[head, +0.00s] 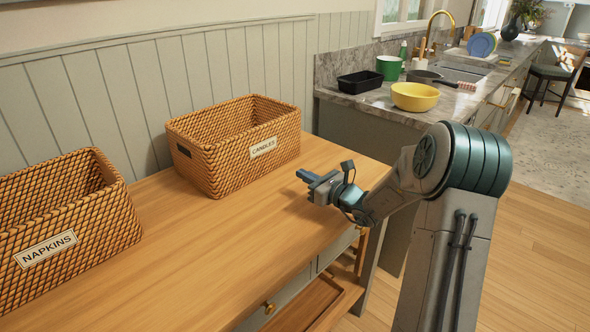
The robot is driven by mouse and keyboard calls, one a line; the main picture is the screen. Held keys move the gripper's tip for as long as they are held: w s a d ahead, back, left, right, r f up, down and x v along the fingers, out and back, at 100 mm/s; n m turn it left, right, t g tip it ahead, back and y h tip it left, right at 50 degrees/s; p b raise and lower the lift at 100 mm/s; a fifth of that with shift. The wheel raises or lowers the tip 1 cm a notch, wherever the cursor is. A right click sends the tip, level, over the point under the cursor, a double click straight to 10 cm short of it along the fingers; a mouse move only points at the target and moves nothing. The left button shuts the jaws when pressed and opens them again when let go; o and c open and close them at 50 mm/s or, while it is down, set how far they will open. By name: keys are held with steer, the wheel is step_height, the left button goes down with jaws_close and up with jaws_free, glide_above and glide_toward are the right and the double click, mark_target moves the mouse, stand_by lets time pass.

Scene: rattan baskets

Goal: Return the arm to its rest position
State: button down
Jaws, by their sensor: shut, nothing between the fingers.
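My gripper (306,181) shows in the head view above the right end of the wooden table (215,245). It points left, is shut and holds nothing. My arm is bent and reaches in from the right. The candles basket (240,150) stands on the table behind and to the left of my gripper, apart from it. The napkins basket (65,235) stands at the left edge of the view. What lies inside the baskets is hidden.
A stone counter (340,97) with a yellow bowl (414,97), a green cup (389,67) and a black tray (360,82) stands behind. The wooden floor at the right is clear.

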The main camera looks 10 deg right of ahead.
steer(key=shift+s+a+r, duration=0.15)
steer(key=shift+s+r, duration=0.1)
steer(key=shift+s, duration=0.1)
steer(key=s+a+r+n+g+p, duration=0.25)
steer(key=s+a+n+g, duration=0.35)
steer(key=s+n, duration=0.3)
steer(key=s+a+r+n+g+p, duration=0.25)
steer(key=s+a+n+g, duration=0.35)
steer(key=s, duration=0.5)
steer(key=s+d+r+n+h+p, duration=0.2)
steer(key=s+d+n+h, duration=0.3)
steer(key=s, duration=0.3)
steer(key=s+d+r+n+h+p, duration=0.2)
steer(key=s+d+n+h, duration=0.3)
steer(key=s+n, duration=0.3)
steer(key=shift+d+r+n+h+p, duration=0.3)
steer(key=shift+r+p, duration=0.1)
steer(key=shift+r, duration=0.25)
